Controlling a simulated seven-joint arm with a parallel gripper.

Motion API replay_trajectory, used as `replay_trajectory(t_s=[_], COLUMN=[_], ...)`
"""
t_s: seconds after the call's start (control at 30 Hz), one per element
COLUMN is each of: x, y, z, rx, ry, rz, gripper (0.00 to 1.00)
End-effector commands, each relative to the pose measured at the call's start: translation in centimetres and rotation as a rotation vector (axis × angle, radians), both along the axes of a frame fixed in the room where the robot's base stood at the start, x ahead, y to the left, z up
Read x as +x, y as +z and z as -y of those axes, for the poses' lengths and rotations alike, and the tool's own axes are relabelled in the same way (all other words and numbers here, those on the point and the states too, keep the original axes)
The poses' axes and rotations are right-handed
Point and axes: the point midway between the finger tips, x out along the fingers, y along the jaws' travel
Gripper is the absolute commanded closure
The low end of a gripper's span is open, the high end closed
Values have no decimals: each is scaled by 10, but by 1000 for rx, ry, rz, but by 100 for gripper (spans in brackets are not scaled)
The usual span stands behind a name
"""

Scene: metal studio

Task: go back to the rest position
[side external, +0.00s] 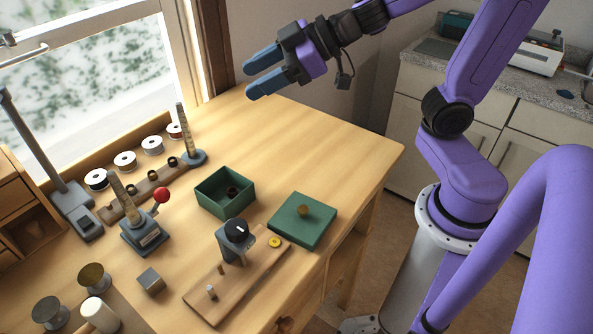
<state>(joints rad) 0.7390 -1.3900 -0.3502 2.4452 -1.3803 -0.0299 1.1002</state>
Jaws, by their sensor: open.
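My gripper (262,73) is in the upper middle of the side external view, held above the far end of the wooden table (330,145). Its two blue fingers are apart with nothing between them. They point to the left, toward the window. My purple arm reaches in from the right. No object touches the gripper.
A green open box (225,203) holds a small dark ring. A green lid (302,220) with a brass knob lies beside it. A wooden board with a black knob device (236,240), a red-ball lever (161,195), spools (125,161) and a metal cube (151,281) stand nearby. The table's far end is clear.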

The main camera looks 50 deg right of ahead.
Motion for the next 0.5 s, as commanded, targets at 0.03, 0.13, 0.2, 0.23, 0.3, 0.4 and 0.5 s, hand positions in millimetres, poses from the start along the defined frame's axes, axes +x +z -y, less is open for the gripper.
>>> replay_trajectory(t_s=[0.03,0.13,0.2,0.23,0.3,0.4,0.5], x=[-3,-10,-20,-25,-40,-68,-104], y=[-6,-20,-33,-39,-54,-76,-96], z=[3,12,19,22,29,39,49], rx=[-24,-91,-151,-179,-250,-360,-472], ry=[-28,-84,-111,-122,-131,-121,-78], rz=[-10,-48,-92,-116,-179,-289,-416], gripper=[46,46,46,46,46,46,46])
